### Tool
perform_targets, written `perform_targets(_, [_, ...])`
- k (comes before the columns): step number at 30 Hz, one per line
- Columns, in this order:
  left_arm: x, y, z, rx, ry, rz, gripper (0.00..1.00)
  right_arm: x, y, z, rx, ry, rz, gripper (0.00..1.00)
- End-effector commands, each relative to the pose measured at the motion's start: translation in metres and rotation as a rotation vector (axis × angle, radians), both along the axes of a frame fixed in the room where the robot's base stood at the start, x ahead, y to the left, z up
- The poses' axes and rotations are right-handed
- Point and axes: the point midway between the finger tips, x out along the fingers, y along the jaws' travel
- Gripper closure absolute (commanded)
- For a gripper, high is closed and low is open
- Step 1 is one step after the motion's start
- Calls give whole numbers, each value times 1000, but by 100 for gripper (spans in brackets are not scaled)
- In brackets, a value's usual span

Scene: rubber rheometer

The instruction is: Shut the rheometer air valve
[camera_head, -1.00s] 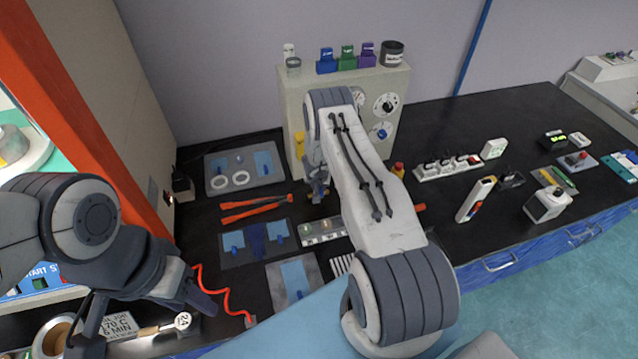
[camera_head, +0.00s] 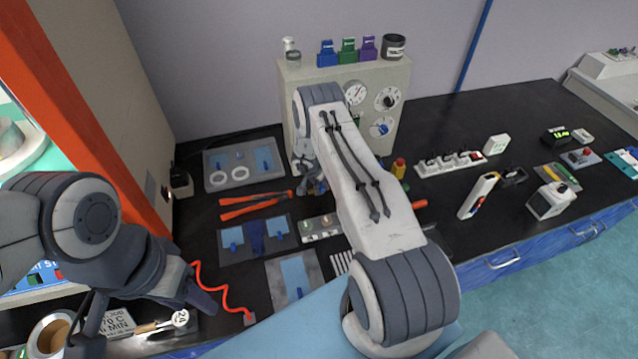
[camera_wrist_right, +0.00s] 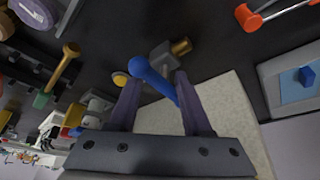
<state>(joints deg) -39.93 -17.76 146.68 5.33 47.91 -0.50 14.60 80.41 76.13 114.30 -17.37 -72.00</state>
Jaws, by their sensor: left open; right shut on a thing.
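The air valve shows in the right wrist view as a grey body (camera_wrist_right: 164,54) with a brass end (camera_wrist_right: 181,46) and a blue lever (camera_wrist_right: 152,76). My right gripper (camera_wrist_right: 155,88) is shut on the blue lever, which lies slantwise between its two fingers. In the head view my right gripper (camera_head: 310,178) is low at the left front of the beige rheometer cabinet (camera_head: 394,98); my own arm hides much of the cabinet front, and the valve is not clear there. My left gripper (camera_head: 195,297) is open and empty over the bench's left front.
A red coiled cord (camera_head: 222,290) is beside my left gripper. The black bench top (camera_head: 500,125) is clear at the back right.

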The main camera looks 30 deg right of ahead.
Motion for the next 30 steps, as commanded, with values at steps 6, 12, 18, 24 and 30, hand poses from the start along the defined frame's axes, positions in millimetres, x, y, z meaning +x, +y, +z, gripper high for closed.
perform_targets(6, [0,0,0,0,0,0,50,2,-5,4,-4,-9,-21,100])
perform_targets(12, [0,0,0,0,0,0,50,2,-4,4,-6,-8,-16,34])
perform_targets(18, [0,0,0,0,0,0,50,2,-3,3,-4,-6,-11,34])
perform_targets(24, [0,0,-3,0,0,0,50,1,2,11,-3,-4,-5,34])
perform_targets(30, [0,0,-11,0,0,2,50,-5,12,40,-4,-7,-6,34])
